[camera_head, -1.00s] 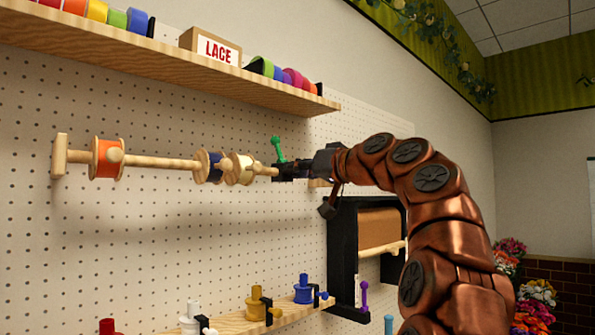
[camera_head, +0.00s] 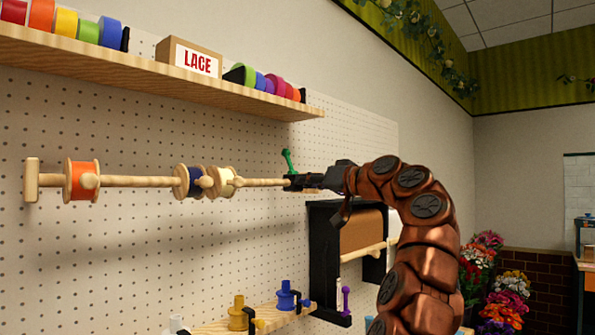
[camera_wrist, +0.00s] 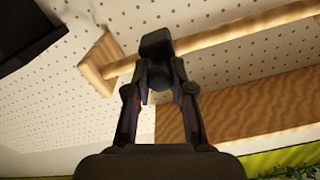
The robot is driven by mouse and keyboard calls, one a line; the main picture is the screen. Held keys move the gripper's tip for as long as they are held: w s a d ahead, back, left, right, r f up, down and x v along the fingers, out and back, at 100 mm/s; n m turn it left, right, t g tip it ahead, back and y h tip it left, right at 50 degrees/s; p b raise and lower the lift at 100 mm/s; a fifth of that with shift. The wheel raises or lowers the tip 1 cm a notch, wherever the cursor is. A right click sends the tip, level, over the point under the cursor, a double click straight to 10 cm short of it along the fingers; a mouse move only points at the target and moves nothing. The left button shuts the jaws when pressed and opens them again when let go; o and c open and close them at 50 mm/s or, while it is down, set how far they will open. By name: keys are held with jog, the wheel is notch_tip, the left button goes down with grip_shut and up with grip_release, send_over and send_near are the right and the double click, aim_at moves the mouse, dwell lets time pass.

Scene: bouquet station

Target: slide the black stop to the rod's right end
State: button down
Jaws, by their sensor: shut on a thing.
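The black stop (camera_wrist: 155,42) is a dark block on the wooden rod (camera_wrist: 218,38), close to the rod's end post (camera_wrist: 98,66). A short bare length of rod shows between them in the wrist view. My gripper (camera_wrist: 160,80) is shut on the stop. In the head view my gripper (camera_head: 308,182) is at the right part of the rod (camera_head: 262,182) and largely hides the stop. A green lever (camera_head: 288,160) rises there. Bare rod separates the stop from the cream spool (camera_head: 226,182).
A navy spool (camera_head: 192,181) and an orange spool (camera_head: 82,180) hang further left on the rod. A wooden shelf (camera_head: 200,86) with ribbon rolls runs above. A black-framed paper roll holder (camera_head: 325,255) is below my gripper. A lower shelf (camera_head: 272,318) carries coloured pegs.

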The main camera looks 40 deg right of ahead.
jog(key=shift+w+d+r+p, duration=0.1)
jog(key=shift+w+d+p, duration=0.1)
jog(key=shift+d+p, duration=0.95)
jog(key=shift+d, duration=0.2)
jog(key=c, duration=1)
grip_release()
jog(key=shift+s, duration=0.15)
jog(key=s, duration=0.4)
jog(key=s+d, duration=0.1)
jog(key=s, duration=0.6)
jog(key=shift+s+d, duration=0.35)
